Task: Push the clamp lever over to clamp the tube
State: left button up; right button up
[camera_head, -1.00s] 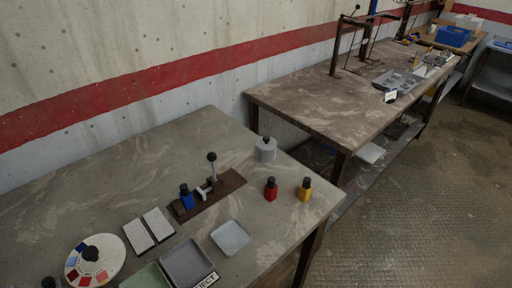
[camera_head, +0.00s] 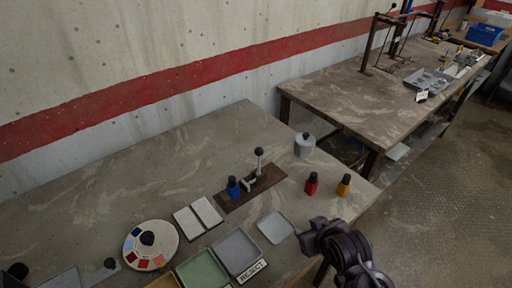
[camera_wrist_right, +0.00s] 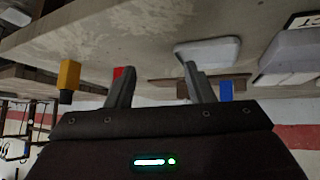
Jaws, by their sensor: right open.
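The clamp stands on a brown base plate (camera_head: 274,178) on the near table. Its lever (camera_head: 258,163) stands roughly upright, with a black knob on top. A blue tube (camera_head: 233,189) with a dark cap stands at the left end of the plate, beside the pale clamp arm (camera_head: 248,184). My right gripper (camera_head: 310,240) is at the table's front edge, to the right of and nearer than the clamp. In the right wrist view its two fingers (camera_wrist_right: 160,82) are apart with nothing held between them. The blue tube also shows there (camera_wrist_right: 226,91).
A red bottle (camera_head: 311,184) and a yellow bottle (camera_head: 343,186) stand right of the clamp. A grey lidded jar (camera_head: 304,145) stands behind them. A pale tray (camera_head: 275,227) lies in front, with more trays and a colour wheel (camera_head: 136,255) to the left.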

aim_at(261, 154)
jog(key=w+a+t+y, duration=0.1)
jog(key=w, duration=0.2)
jog(key=w+a+r+n+t+y, duration=0.1)
jog(key=w+a+t, duration=0.1)
jog(key=w, duration=0.2)
jog(key=w+a+r+t, duration=0.1)
jog(key=w+a, duration=0.1)
jog(key=w, duration=0.1)
jog(key=shift+w+r+n+y, duration=0.25)
jog(key=shift+w+n+y, duration=0.15)
jog(key=w+a+r+t+y, duration=0.1)
jog(key=w, duration=0.1)
jog(key=w+a+r+n+t+y, duration=0.1)
jog(key=w+a+r, duration=0.1)
jog(key=w+a+r+t+y, duration=0.1)
jog(key=w+a+r+t, duration=0.1)
jog(key=shift+w+n, duration=0.3)
jog(key=p+x, duration=0.1)
jog(key=x, duration=0.4)
jog(key=shift+w+a, duration=0.15)
jog(key=shift+w, duration=0.15)
jog(key=shift+w+a+f, duration=0.1)
jog(key=shift+w+a, duration=0.2)
jog(key=shift+w, duration=0.35)
grip_shut()
